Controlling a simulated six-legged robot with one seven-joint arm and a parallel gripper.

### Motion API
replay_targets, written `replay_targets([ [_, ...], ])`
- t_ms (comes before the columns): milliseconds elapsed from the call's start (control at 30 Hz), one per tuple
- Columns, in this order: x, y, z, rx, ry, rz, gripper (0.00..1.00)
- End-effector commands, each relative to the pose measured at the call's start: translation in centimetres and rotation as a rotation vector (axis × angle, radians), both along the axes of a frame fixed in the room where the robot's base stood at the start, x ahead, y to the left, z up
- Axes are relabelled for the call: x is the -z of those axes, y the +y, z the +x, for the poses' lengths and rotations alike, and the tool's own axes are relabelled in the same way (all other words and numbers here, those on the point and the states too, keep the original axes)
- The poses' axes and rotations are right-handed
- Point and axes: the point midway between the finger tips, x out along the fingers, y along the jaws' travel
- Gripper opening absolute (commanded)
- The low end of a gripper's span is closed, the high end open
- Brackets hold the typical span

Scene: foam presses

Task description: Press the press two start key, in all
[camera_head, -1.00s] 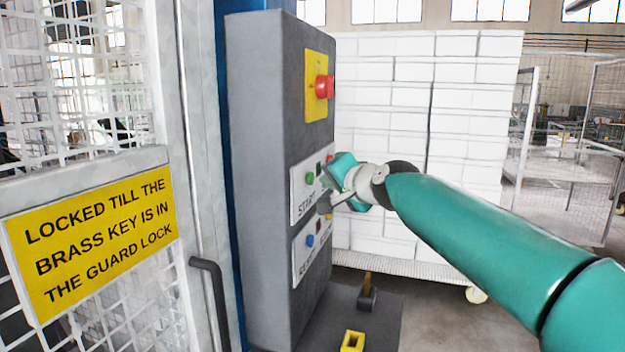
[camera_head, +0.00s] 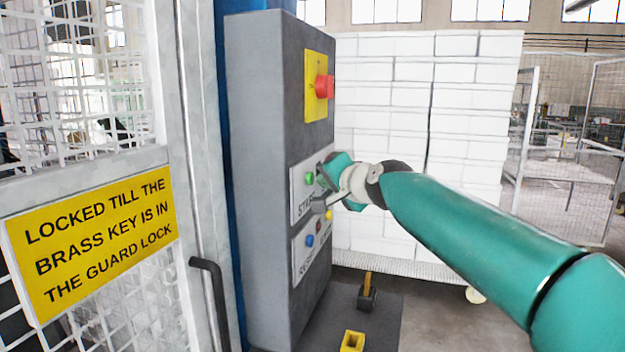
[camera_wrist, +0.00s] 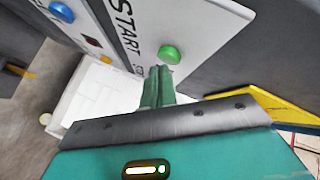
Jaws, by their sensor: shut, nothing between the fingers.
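The green start key (camera_head: 309,178) is on a white panel (camera_head: 297,204) lettered START, on the side of a grey control cabinet (camera_head: 262,180). In the wrist view the green key (camera_wrist: 170,54) stands out from the same panel, right of the lettering. My gripper (camera_wrist: 158,70) is shut and empty. Its fingertips appear just beside the green key in the wrist view; I cannot tell whether they touch it. In the head view my gripper (camera_head: 326,180) is right in front of the START panel and covers its right part. No press number is readable.
A lower panel carries a blue button (camera_head: 310,240) and a yellow one (camera_head: 328,214). A red stop knob (camera_head: 323,87) on a yellow plate is above. A mesh guard with a yellow sign (camera_head: 95,240) stands left. White stacked blocks (camera_head: 430,130) stand behind.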

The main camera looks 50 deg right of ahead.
Motion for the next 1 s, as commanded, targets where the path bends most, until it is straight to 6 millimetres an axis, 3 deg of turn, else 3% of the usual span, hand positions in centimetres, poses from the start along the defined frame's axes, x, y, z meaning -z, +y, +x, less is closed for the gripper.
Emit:
replay_targets([
  [1000, 0.00, 0.37, 0.83, -0.001, 0.000, 0.000, 0.00],
])
